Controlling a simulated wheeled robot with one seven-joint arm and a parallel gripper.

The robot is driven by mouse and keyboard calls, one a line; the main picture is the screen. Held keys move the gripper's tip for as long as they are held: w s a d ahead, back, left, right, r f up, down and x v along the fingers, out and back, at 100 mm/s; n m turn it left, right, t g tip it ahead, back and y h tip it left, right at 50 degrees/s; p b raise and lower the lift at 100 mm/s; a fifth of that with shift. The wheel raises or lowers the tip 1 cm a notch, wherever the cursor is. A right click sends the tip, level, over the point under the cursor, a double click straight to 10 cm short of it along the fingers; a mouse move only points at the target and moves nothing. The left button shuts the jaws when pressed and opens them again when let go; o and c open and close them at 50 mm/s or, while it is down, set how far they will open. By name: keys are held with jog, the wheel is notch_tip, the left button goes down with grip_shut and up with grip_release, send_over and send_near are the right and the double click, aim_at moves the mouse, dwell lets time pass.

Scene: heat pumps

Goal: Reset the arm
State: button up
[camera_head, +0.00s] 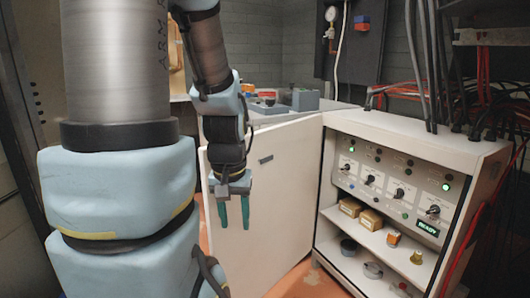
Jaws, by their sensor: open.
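My arm, with light blue padding and metal links, fills the left of the head view and bends down to my gripper (234,213). My gripper hangs pointing down, with its two green fingers apart and nothing between them. It is in front of the open white door (275,205) of a cabinet. I cannot tell from this view whether it touches the door. The white cabinet (420,138) stands to the right, with a panel of knobs and lit green lamps (390,185).
Small boxes (360,213) and several parts sit on the cabinet shelves. Black and red cables (435,60) run over the cabinet top. A bench with a grey box (305,99) stands behind the door. A gauge (331,14) hangs on the back wall. Orange floor shows below the door.

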notch_tip(320, 180, up, 20)
jog(key=p, duration=1.7)
jog(key=shift+f, duration=0.15)
